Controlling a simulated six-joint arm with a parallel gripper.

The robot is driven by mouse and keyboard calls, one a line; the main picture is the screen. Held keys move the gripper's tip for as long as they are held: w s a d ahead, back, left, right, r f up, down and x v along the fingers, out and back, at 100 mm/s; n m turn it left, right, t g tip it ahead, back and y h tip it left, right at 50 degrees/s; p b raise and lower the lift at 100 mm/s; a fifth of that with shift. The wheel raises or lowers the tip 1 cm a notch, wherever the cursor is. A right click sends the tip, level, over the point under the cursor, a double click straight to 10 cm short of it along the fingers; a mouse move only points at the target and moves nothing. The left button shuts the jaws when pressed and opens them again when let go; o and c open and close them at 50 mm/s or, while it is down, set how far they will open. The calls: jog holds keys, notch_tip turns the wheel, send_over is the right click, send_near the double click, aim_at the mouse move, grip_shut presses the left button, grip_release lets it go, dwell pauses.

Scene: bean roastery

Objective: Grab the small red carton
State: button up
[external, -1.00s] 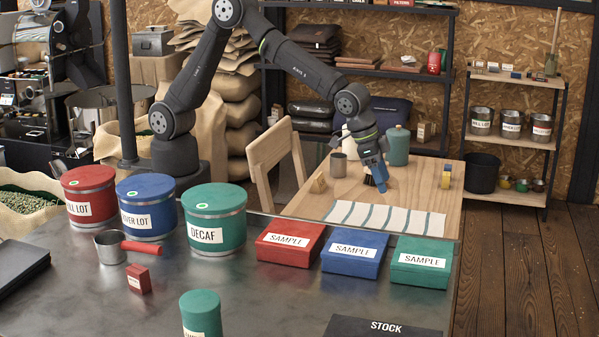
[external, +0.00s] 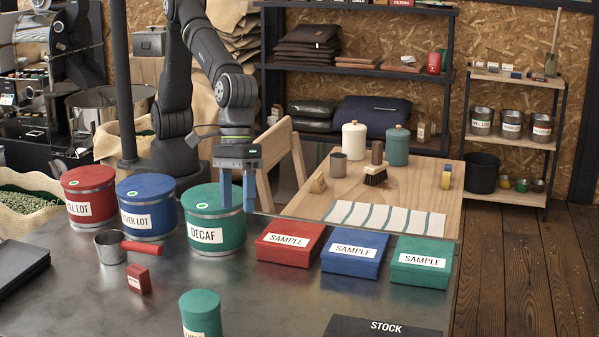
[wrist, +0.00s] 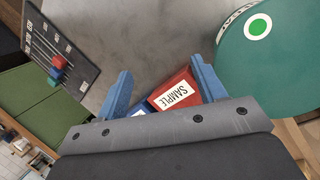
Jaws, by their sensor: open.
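The small red carton (external: 138,278) with a white label stands upright on the dark metal counter, near the front left in the external view, just in front of the red-handled scoop (external: 122,246). My gripper (external: 238,197) points down with its blue fingers apart and nothing between them. It appears in front of the right edge of the green DECAF tin, above and to the right of the carton, well away from it. In the wrist view my open gripper (wrist: 160,68) is over bare counter and the red SAMPLE box. I cannot make out the small carton in the wrist view.
Red (external: 90,196), blue (external: 147,207) and green (external: 215,218) tins stand behind the carton. A green canister (external: 201,313) stands to its front right. Red (external: 290,244), blue (external: 354,257) and green (external: 420,262) SAMPLE boxes line the right side. Bare counter surrounds the carton's front.

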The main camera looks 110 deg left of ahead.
jog(key=s+d+r+n+g, duration=0.1)
jog(key=s+d+r+n, duration=0.1)
jog(key=s+d, duration=0.4)
jog(key=s+d+r+n+g, duration=0.1)
jog(key=s+d+n, duration=0.15)
jog(key=s, duration=0.65)
send_near(138, 267)
jog(key=shift+m+h, duration=0.3)
jog(key=shift+m, duration=0.05)
jog(key=x, duration=0.5)
jog(key=shift+a, duration=0.25)
jog(key=shift+x, duration=3.3)
jog(key=c, duration=1)
jog(key=shift+c, duration=0.2)
jog(key=shift+r, duration=0.1)
